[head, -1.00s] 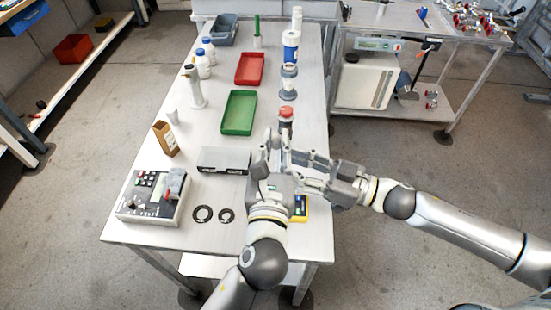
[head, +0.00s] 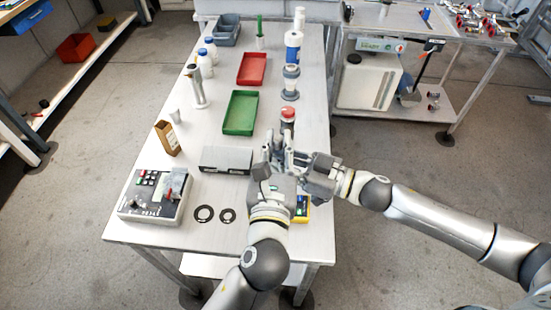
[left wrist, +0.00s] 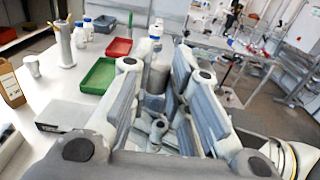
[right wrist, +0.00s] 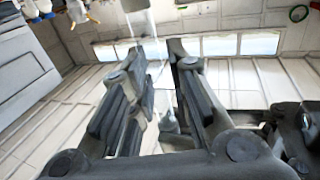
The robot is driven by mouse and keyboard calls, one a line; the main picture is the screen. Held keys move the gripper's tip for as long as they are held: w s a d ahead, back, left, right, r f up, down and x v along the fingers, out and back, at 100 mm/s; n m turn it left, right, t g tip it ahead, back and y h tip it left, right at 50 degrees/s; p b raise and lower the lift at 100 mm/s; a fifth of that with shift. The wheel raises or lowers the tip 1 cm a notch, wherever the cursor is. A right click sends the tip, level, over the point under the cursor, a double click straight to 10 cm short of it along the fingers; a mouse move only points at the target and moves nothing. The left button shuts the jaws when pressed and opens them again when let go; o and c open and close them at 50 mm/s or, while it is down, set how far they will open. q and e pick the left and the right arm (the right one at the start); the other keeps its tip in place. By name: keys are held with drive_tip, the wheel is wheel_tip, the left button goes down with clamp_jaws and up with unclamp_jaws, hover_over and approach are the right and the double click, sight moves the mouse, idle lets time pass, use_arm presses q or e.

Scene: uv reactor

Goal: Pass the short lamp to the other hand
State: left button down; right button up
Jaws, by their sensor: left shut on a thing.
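My left gripper (head: 277,150) is over the near right part of the bench, its fingers pointing away from me; it is shut on the short lamp. The lamp is hard to make out in the head view. In the right wrist view a pale, see-through rod (right wrist: 139,25), seemingly the lamp, runs down toward the gap between my right fingers. My right gripper (head: 299,162) comes in from the right, right beside the left one, and its fingers are apart (right wrist: 160,100). Contact between its fingers and the lamp cannot be made out. The left fingers (left wrist: 160,95) partly hide the lamp.
A red-topped item (head: 288,114) stands just beyond my grippers. A green tray (head: 240,113), a red tray (head: 252,69) and a grey box (head: 226,159) lie to the left.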

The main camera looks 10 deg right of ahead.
drive_tip(key=shift+s+a, duration=0.15)
drive_tip(key=shift+s, duration=0.05)
clamp_jaws()
use_arm(q)
drive_tip(key=c, duration=1.3)
unclamp_jaws()
use_arm(e)
drive_tip(key=shift+w, duration=0.1)
